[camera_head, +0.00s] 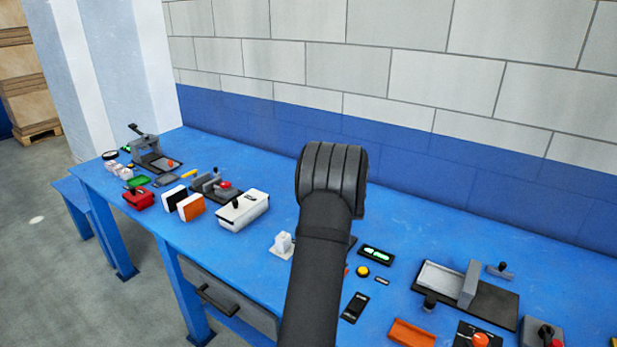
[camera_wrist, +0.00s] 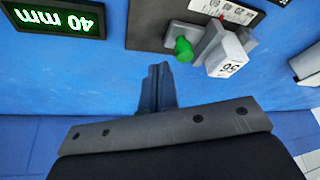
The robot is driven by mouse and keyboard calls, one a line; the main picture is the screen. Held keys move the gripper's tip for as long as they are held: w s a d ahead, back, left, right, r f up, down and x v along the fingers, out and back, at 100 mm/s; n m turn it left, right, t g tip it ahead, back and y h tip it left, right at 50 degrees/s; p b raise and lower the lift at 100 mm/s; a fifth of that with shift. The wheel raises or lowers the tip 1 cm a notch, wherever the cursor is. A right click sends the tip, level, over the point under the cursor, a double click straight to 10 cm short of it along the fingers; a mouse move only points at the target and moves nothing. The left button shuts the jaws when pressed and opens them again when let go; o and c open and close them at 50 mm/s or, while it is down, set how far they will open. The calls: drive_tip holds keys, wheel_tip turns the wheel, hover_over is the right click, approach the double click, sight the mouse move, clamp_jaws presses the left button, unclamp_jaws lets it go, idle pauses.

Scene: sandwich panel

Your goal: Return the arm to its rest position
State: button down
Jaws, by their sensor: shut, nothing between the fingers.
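In the wrist view my gripper (camera_wrist: 158,88) shows at the bottom middle. Its two dark fingers are together, with nothing between them. It points at the blue bench surface, a little below a dark panel device (camera_wrist: 160,25) with a green knob (camera_wrist: 184,48) and a white block marked with digits (camera_wrist: 230,52). In the head view my black arm rises through the middle of the picture, over the blue bench (camera_head: 265,262). My gripper is hidden there behind the arm.
A display reading "40 mm" (camera_wrist: 55,18) is at the wrist view's upper left. In the head view a white box (camera_head: 243,209) stands left of the arm. A grey fixture (camera_head: 465,285), orange block (camera_head: 411,333) and yellow button (camera_head: 362,272) lie right of it. A block wall stands behind.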

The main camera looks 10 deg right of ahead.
drive_tip(key=shift+f, duration=2.2)
drive_tip(key=c, duration=1)
unclamp_jaws()
drive_tip(key=shift+o, duration=1.2)
drive_tip(key=shift+a+r, duration=0.1)
drive_tip(key=shift+r, duration=0.1)
drive_tip(key=o, duration=0.8)
drive_tip(key=r, duration=0.1)
drive_tip(key=r+g, duration=0.1)
drive_tip(key=r+m, duration=0.1)
drive_tip(key=shift+s+a, duration=0.25)
drive_tip(key=shift+s, duration=0.1)
drive_tip(key=shift+c, duration=0.2)
drive_tip(key=s+d+r+m+g+h, duration=0.3)
drive_tip(key=s+r+m+g, duration=0.2)
drive_tip(key=r, duration=0.5)
drive_tip(key=x, duration=0.9)
drive_tip(key=shift+w+d+f, duration=0.1)
drive_tip(key=shift+w+f, duration=0.05)
drive_tip(key=shift+w, duration=0.05)
